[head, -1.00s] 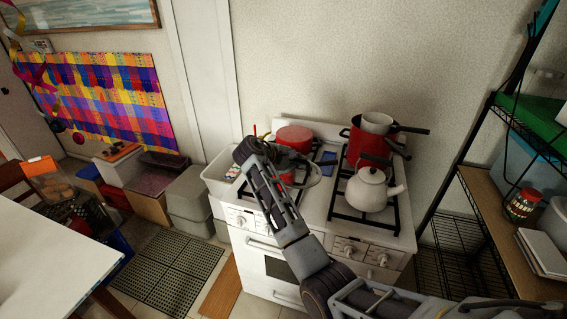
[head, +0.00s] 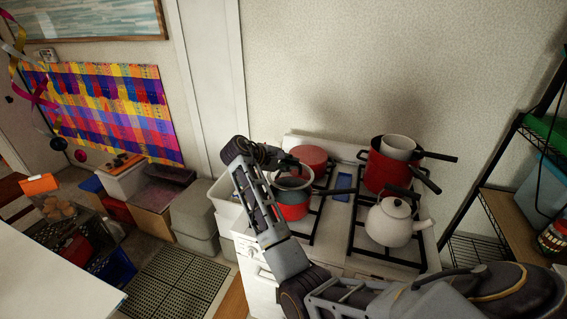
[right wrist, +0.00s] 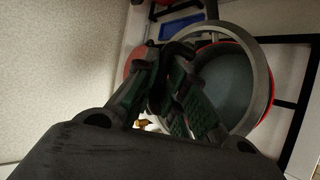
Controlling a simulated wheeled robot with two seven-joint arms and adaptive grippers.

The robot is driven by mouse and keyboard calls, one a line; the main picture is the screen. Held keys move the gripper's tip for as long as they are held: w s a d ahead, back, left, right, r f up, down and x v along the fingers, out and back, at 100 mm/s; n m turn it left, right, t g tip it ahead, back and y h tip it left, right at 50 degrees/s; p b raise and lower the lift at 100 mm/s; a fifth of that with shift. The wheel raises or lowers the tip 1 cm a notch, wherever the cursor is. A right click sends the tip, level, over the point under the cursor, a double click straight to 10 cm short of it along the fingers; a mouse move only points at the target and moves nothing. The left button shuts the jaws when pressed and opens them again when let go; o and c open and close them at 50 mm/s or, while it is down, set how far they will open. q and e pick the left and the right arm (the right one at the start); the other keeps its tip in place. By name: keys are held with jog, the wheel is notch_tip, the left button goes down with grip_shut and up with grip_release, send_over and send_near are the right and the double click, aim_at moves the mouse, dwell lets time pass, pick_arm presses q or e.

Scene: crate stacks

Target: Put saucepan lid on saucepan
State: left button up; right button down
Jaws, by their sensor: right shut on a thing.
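The red saucepan (head: 294,212) with a grey-blue inside stands on the left of the stove, its dark handle pointing right. The saucepan lid (head: 309,180) shows as a grey-rimmed ring over the saucepan. My right gripper (head: 292,162) is shut on the lid at its far-left side. In the right wrist view the gripper (right wrist: 178,55) is closed beside the lid's grey rim (right wrist: 266,75), and the red saucepan edge (right wrist: 268,108) shows slightly offset from it. I cannot tell whether lid and saucepan touch. My left gripper is not in view.
A red pot or lid (head: 312,154) sits close behind the saucepan. A large red pot (head: 390,178) holding a white one (head: 398,148) and a white kettle (head: 390,225) stand on the right burners. A blue item (head: 344,183) lies between the burners.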

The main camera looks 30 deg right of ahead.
aim_at(289, 171)
jog(key=shift+s, duration=0.1)
jog(key=shift+f, duration=0.1)
jog(key=shift+f, duration=0.85)
notch_tip(289, 171, down, 2)
jog(key=b, duration=0.2)
jog(key=shift+f+b, duration=0.15)
jog(key=shift+b, duration=0.15)
jog(key=shift+f, duration=0.75)
jog(key=shift+p, duration=0.7)
jog(key=shift+f+p, duration=0.55)
jog(key=shift+p, duration=0.05)
dwell(0.9)
